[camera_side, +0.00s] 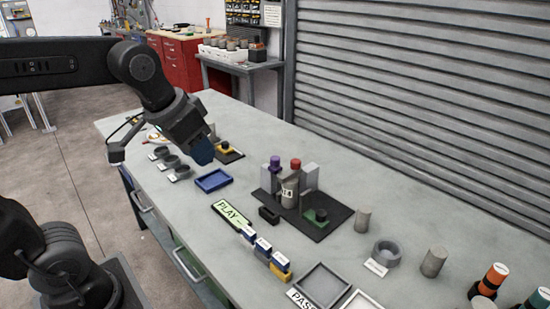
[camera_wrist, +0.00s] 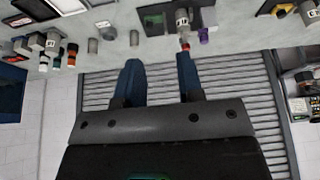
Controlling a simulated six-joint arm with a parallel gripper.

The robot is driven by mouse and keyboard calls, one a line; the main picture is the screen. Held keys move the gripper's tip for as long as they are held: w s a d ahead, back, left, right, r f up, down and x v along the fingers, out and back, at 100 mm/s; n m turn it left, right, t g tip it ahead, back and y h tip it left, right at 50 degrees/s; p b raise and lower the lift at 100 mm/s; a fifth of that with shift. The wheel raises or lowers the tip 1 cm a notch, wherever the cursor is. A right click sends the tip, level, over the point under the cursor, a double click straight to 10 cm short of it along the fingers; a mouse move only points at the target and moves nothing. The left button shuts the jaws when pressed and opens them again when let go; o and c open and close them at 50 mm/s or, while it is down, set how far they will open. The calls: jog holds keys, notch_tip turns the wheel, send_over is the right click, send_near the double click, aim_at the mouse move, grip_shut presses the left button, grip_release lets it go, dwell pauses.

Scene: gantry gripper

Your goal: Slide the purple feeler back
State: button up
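The purple feeler (camera_side: 275,161) stands at the back left of a black base plate (camera_side: 320,232), by a grey block (camera_side: 267,176). A red-topped feeler (camera_side: 295,163) is to its right, by another grey block (camera_side: 311,176). A grey labelled cylinder (camera_side: 289,194) stands between and in front of them. In the wrist view the purple feeler (camera_wrist: 203,36) is at the upper right, just right of the red one (camera_wrist: 185,46). My gripper (camera_side: 203,152) is left of the fixture, above the bench and apart from it. Its blue fingers (camera_wrist: 158,62) are spread with nothing between them.
A green block (camera_side: 316,215) sits on the plate's front right. A blue tray (camera_side: 213,180), a PLAY sign (camera_side: 232,215) and small labelled blocks (camera_side: 263,247) lie on the bench's near side. Loose cylinders (camera_side: 362,220) and a grey ring (camera_side: 387,252) stand to the right.

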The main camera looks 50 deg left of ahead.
jog(key=o, duration=0.4)
jog(key=shift+n+g, duration=0.3)
jog(key=shift+g, duration=0.5)
jog(key=w+a+r, duration=0.1)
jog(key=w, duration=0.2)
jog(key=w+a+r, duration=0.1)
jog(key=w, duration=0.3)
jog(key=w+a+r, duration=0.1)
jog(key=w, duration=0.3)
jog(key=n+g, duration=0.1)
jog(key=g, duration=0.2)
send_over(275, 158)
notch_tip(275, 158, down, 11)
notch_tip(275, 158, down, 13)
jog(key=shift+r, duration=0.1)
grip_shut()
